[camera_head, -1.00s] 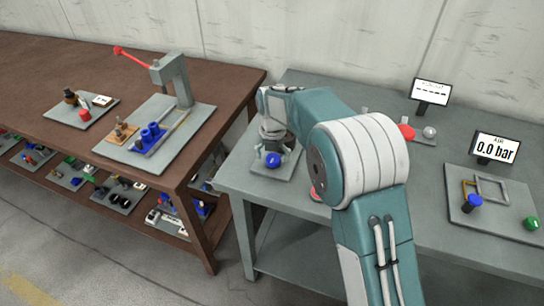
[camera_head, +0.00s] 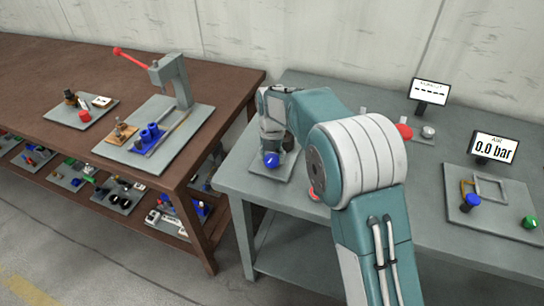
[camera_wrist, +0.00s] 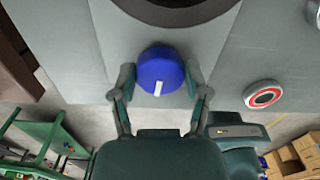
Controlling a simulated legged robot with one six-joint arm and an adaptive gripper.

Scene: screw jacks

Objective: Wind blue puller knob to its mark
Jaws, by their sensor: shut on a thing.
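The blue puller knob (camera_head: 271,159) sits at the front of a grey base plate on the near-left corner of the grey bench. In the wrist view the blue knob (camera_wrist: 160,65) is round, with a short white line on its face pointing down in the picture. My gripper (camera_wrist: 160,78) is shut on the knob, one finger at its left side and one at its right. In the head view my gripper (camera_head: 275,137) is just above and behind the knob, and its fingertips are hard to make out. I cannot make out a target mark.
A grey cylindrical body (camera_wrist: 175,8) lies beyond the knob. A red-ringed disc (camera_wrist: 263,95) is to the right. A brown bench (camera_head: 60,65) with a red-handled press (camera_head: 172,80) stands left. A gauge display (camera_head: 494,148) reads 0.0 bar.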

